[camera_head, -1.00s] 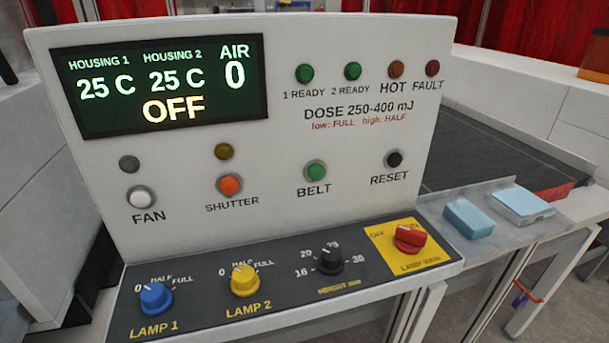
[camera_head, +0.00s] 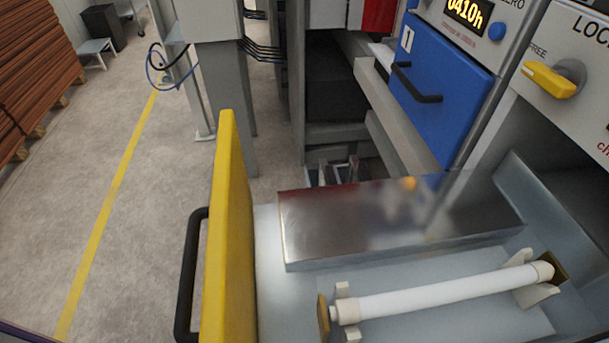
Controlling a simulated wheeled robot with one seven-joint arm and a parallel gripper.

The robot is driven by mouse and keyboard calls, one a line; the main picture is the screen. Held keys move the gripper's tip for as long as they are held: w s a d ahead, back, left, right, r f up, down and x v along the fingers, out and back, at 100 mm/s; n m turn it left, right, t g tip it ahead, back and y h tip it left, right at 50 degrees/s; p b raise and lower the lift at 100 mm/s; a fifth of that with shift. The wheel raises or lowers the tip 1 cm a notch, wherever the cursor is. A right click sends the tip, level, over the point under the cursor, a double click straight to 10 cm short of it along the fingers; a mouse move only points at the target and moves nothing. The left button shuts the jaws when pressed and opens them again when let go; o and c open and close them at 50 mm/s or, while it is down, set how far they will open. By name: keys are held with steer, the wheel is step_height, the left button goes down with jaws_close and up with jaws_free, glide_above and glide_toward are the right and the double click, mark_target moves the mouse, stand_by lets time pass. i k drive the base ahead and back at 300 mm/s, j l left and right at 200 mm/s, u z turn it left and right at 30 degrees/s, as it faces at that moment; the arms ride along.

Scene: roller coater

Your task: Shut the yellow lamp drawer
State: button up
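The yellow lamp drawer is pulled out, with its yellow front panel (camera_head: 230,230) seen nearly edge-on left of centre. A black bar handle (camera_head: 188,275) sits on the panel's outer, left side. The drawer's pale tray (camera_head: 440,320) runs right from the panel into a dark opening in the machine. A white tube lamp (camera_head: 440,293) lies in holders in the tray. A shiny metal box (camera_head: 385,220) lies behind the lamp. My gripper is not in view.
A shut blue drawer (camera_head: 435,95) marked 1 is beyond. A yellow knob (camera_head: 550,80) is on the panel at upper right. Grey machine legs (camera_head: 228,110) stand behind. The floor (camera_head: 60,220) left of the handle is clear, with a yellow line (camera_head: 110,215). Stacked brown boards (camera_head: 35,60) stand far left.

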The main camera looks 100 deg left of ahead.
mark_target(273, 272)
steer(key=u, duration=1.7)
steer(key=k+j, duration=0.05)
